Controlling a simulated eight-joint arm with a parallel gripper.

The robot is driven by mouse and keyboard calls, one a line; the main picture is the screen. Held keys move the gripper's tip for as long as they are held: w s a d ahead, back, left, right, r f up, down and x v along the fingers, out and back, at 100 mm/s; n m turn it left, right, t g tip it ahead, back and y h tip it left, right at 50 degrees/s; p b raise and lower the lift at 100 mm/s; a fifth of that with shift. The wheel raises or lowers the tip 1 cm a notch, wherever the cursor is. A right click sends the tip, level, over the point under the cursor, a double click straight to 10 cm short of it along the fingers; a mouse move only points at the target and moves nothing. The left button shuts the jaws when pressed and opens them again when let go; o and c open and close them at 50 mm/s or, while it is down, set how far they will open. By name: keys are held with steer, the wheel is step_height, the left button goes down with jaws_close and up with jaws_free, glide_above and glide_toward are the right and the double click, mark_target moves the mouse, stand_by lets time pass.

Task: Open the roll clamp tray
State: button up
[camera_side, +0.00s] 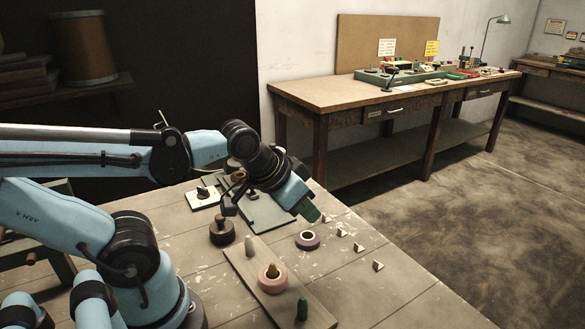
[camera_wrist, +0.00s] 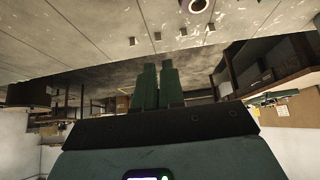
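My gripper (camera_side: 312,213), with green fingers, hangs above the near table, behind the purple tape roll (camera_side: 308,240). In the wrist view its two fingers (camera_wrist: 158,68) lie close together with a thin gap and nothing seen between them. I cannot tell for certain which thing is the roll clamp tray. A green plate (camera_side: 262,218) lies partly hidden under my wrist. A white plate with a dark clamp-like part (camera_side: 202,196) is to its left. A tan board (camera_side: 243,268) in front carries a pink tape roll (camera_side: 272,278) around a brown peg. My gripper touches none of these.
A dark round spool (camera_side: 222,233) stands left of the tan board. A green peg (camera_side: 302,309) is at the board's near end. Several small metal wedges (camera_side: 378,266) line the table's right side. A workbench (camera_side: 390,95) with drawers stands behind, across open floor.

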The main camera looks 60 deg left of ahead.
steer(key=shift+o, duration=1.3)
steer(key=shift+w+a+r, duration=0.15)
steer(key=shift+a, duration=0.15)
steer(key=o, duration=0.5)
steer(key=w+a+r+m+g+y, duration=0.1)
steer(key=w+a+r+m, duration=0.1)
steer(key=a, duration=0.3)
steer(key=shift+w+a+g, duration=0.15)
steer(key=shift+a+g, duration=0.15)
steer(key=shift+a, duration=0.05)
steer(key=a+m+g+h, duration=0.1)
steer(key=a+m+g, duration=0.5)
steer(key=a, duration=1.8)
steer(key=shift+m+t, duration=0.3)
steer(key=shift+m, duration=0.2)
steer(key=f, duration=1.2)
steer(key=shift+s+f, duration=0.25)
steer(key=shift+s, duration=0.05)
jaws_close()
steer(key=shift+d, duration=0.1)
